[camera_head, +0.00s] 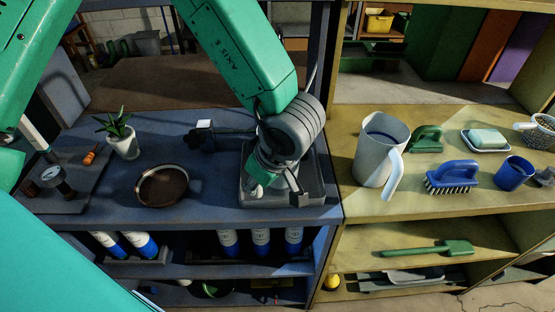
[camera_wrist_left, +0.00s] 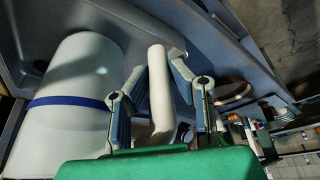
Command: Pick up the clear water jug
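The pale, translucent water jug (camera_head: 370,163) stands upright on the yellow shelf, with its curved white handle (camera_head: 393,176) towards the front. My left gripper (camera_head: 277,185) is over the blue shelf, to the left of the jug and apart from it in the head view. In the left wrist view the jug (camera_wrist_left: 75,75) is at the left, with a blue band around it. Its handle (camera_wrist_left: 160,95) shows between the spread fingers of my left gripper (camera_wrist_left: 163,68). The fingers are open and do not look closed on it. My right gripper is out of view.
A grey tray (camera_head: 240,190) lies under my left gripper. A brown dish (camera_head: 162,187) and a potted plant (camera_head: 122,140) stand left of it. A blue brush (camera_head: 453,175), green brush (camera_head: 427,140), soap dish (camera_head: 487,148) and blue mug (camera_head: 513,173) crowd the jug's right side.

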